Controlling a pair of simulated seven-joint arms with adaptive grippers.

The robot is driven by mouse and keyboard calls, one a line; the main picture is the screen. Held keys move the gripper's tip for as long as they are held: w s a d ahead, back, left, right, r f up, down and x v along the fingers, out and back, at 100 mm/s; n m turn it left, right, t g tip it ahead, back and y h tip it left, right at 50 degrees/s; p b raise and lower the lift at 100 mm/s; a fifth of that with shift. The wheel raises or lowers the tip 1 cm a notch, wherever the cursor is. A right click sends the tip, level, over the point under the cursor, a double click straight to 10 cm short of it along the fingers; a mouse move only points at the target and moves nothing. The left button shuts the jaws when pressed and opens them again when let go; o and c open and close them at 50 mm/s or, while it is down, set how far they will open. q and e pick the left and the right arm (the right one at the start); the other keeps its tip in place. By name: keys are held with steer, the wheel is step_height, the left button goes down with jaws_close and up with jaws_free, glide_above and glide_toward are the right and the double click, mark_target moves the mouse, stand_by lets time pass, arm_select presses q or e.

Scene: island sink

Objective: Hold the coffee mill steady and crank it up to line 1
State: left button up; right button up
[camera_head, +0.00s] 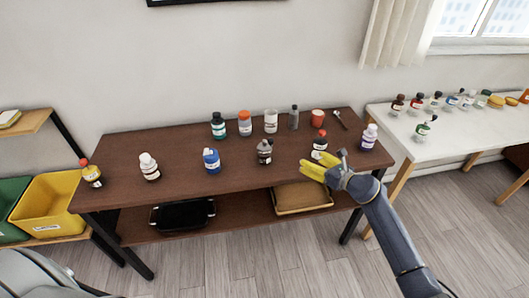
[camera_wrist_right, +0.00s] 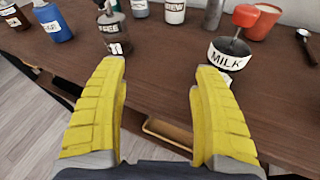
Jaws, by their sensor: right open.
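A dark jar labelled with letters ending in "FEE" (camera_wrist_right: 116,40), likely the coffee mill, stands upright on the brown table. In the head view it (camera_head: 264,153) is near the front edge, right of the table's middle. No line mark on it can be made out. My right gripper (camera_head: 305,168) has yellow fingers and is open and empty at the front edge, right of the jar and apart from it. In the wrist view its fingertips (camera_wrist_right: 158,65) are spread, with the jar beyond the left finger. My left gripper is not in view.
A pot labelled "MILK" (camera_wrist_right: 227,57) with a red knob stands close beyond the right finger. A blue bottle (camera_head: 211,160) stands left of the jar. An orange cup (camera_head: 317,117) and several containers stand behind. A tan tray (camera_head: 302,199) sits on the lower shelf.

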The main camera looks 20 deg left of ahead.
steer(key=n, duration=0.2)
glide_toward(269, 157)
steer(key=shift+w+a+f+g, duration=0.15)
steer(key=shift+w+a+g, duration=0.25)
steer(key=shift+w+a, duration=0.35)
steer(key=shift+x, duration=4.8)
steer(key=shift+a, duration=0.1)
steer(key=c, duration=1.1)
steer(key=shift+c, duration=0.2)
